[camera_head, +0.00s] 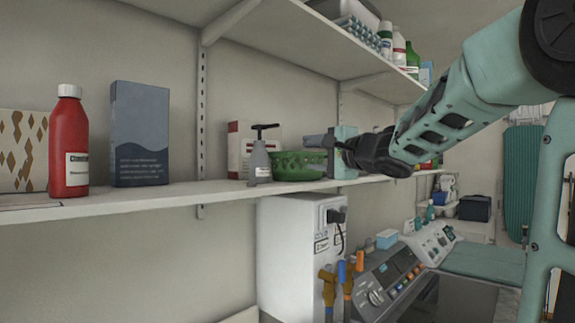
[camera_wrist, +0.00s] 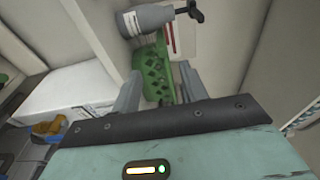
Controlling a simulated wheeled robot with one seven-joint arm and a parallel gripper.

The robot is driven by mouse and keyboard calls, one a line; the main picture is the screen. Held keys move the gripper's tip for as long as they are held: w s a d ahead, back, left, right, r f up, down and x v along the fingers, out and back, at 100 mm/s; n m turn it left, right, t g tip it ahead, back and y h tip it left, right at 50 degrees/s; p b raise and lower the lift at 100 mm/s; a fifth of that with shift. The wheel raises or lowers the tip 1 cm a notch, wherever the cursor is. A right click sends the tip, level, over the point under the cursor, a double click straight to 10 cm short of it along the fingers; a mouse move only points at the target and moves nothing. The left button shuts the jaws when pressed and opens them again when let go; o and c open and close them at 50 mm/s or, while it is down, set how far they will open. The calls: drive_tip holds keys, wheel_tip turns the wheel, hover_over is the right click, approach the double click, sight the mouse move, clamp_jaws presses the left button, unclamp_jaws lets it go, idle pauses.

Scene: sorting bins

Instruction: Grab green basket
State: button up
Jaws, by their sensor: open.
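The green basket (camera_head: 298,165) sits on the wall shelf, just right of a grey pump bottle. It has a pattern of holes in its side. My gripper (camera_head: 318,155) is at the basket's right end, with its fingers pointing left toward it. In the wrist view the basket (camera_wrist: 157,77) lies ahead between the two open fingers (camera_wrist: 158,92). The lower part of the basket is partly hidden by the gripper there. I cannot tell whether a finger touches the basket.
The grey pump bottle (camera_head: 259,160) stands close against the basket's left side, with a white and red box (camera_head: 240,148) behind. A blue box (camera_head: 140,135) and red bottle (camera_head: 69,145) stand farther left. The shelf (camera_head: 180,193) is bare between the blue box and pump bottle.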

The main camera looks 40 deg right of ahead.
sight(278, 154)
drive_tip(key=w+p, duration=0.1)
drive_tip(key=w, duration=1)
drive_tip(key=shift+w+d+f, duration=0.1)
drive_tip(key=shift+d, duration=0.05)
drive_tip(key=shift+w+d+p, duration=0.15)
drive_tip(key=shift+w+p, duration=0.75)
drive_tip(key=shift+w, duration=1.7)
drive_tip(key=shift+r, duration=0.2)
clamp_jaws()
